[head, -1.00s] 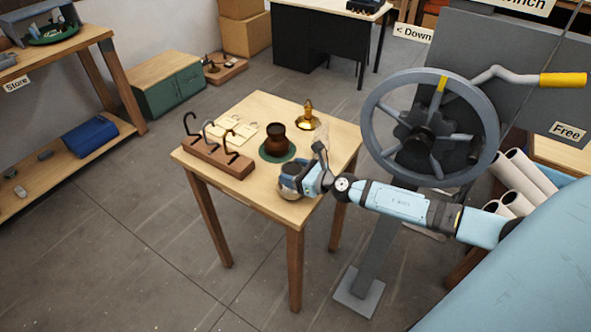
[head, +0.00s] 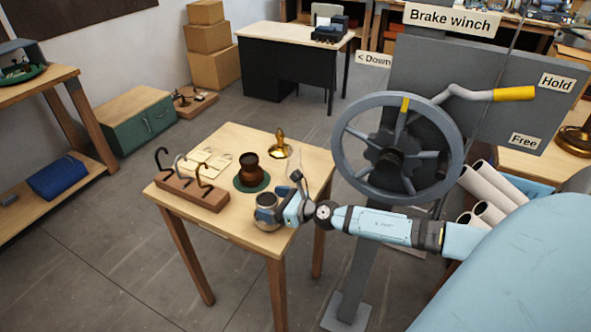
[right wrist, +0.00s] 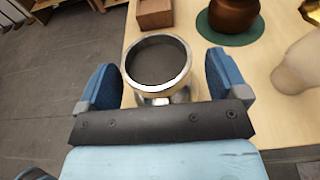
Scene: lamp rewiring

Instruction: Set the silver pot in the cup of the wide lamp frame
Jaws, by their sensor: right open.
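The silver pot (right wrist: 158,64), a shiny round vessel with an open dark mouth, stands upright near the front corner of the wooden table. It shows partly in the head view (head: 263,199), where my gripper hides some of it. My right gripper (right wrist: 160,84) is open, with one blue finger on each side of the pot. I cannot tell whether either finger touches it. In the head view the right gripper (head: 268,213) is low at the table corner. I cannot pick out the wide lamp frame or its cup. My left gripper is not in view.
A brown pot (head: 250,165) sits on a green mat (head: 240,185). A brass pointed piece (head: 279,147) stands behind. A wooden block with several hooks (head: 187,190) is at the table's left. A pale rounded object (right wrist: 301,65) is close right. A large winch wheel (head: 397,148) stands beside the table.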

